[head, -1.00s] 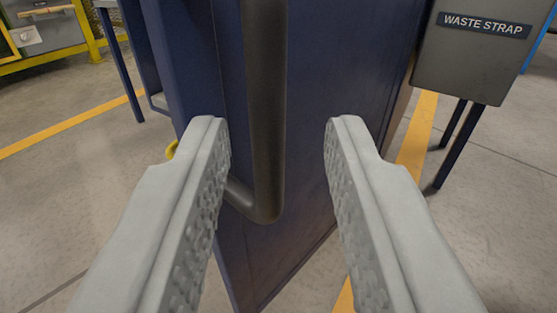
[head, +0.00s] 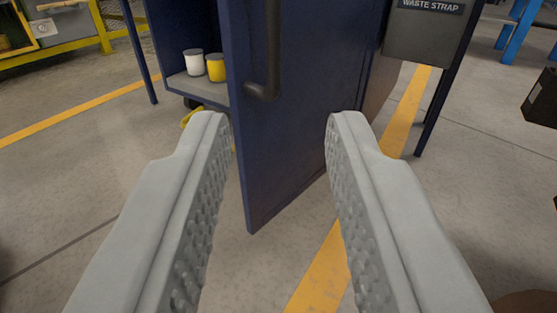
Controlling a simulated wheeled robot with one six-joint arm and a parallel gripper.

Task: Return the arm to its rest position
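My gripper (head: 276,122) is open, with its two grey ridged fingers spread wide and nothing between them but the view of the door and floor. Ahead of it is a dark blue cabinet door (head: 300,140) that stands open. Its black bar handle (head: 273,50) is beyond the fingertips, apart from them. The rest of my arm is not in view.
Inside the blue cabinet, a white can (head: 194,63) and a yellow can (head: 216,69) stand on a shelf (head: 198,88). A grey waste strap bin (head: 428,38) is at the upper right. A dark box (head: 541,100) is at the right edge.

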